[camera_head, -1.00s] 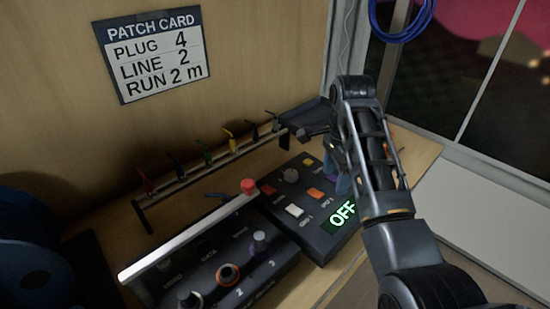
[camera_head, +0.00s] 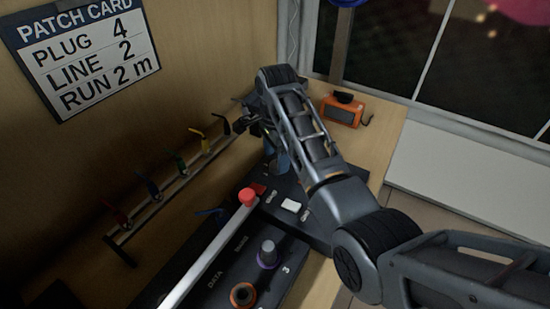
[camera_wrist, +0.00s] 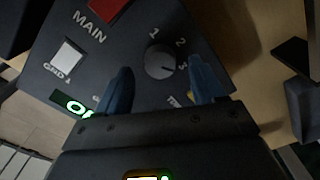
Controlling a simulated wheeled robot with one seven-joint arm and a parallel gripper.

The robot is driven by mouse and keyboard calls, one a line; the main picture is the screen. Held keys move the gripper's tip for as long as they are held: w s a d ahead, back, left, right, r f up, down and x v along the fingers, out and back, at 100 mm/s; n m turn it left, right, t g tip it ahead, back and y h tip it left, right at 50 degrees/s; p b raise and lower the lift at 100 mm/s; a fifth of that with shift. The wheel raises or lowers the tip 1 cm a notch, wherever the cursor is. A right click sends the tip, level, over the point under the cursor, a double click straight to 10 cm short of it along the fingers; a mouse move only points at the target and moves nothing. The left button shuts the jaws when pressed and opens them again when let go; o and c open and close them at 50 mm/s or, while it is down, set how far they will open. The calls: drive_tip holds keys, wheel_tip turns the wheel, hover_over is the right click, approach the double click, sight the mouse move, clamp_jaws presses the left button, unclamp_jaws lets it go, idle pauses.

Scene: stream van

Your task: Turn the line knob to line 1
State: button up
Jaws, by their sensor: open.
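The line knob (camera_wrist: 160,60) is a round grey dial on the dark control box (camera_wrist: 215,25), with the marks 1, 2 and 3 around it. Its pointer seems to aim toward 3, but it is too small to be sure. In the wrist view my gripper (camera_wrist: 158,72) is open, with one blue finger on each side of the knob in the picture. I cannot tell whether the fingers touch it. In the head view my arm hides the knob, and my gripper (camera_head: 278,158) shows only partly beyond the arm.
A red MAIN switch (camera_wrist: 106,8) and a white GND 1 switch (camera_wrist: 68,56) sit near the knob. A patch card (camera_head: 88,55) on the wall reads plug 4, line 2, run 2 m. An orange device (camera_head: 342,111) stands on the bench.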

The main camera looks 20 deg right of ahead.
drive_tip(key=shift+f, duration=1.1)
drive_tip(key=shift+d, duration=0.1)
drive_tip(key=c, duration=1)
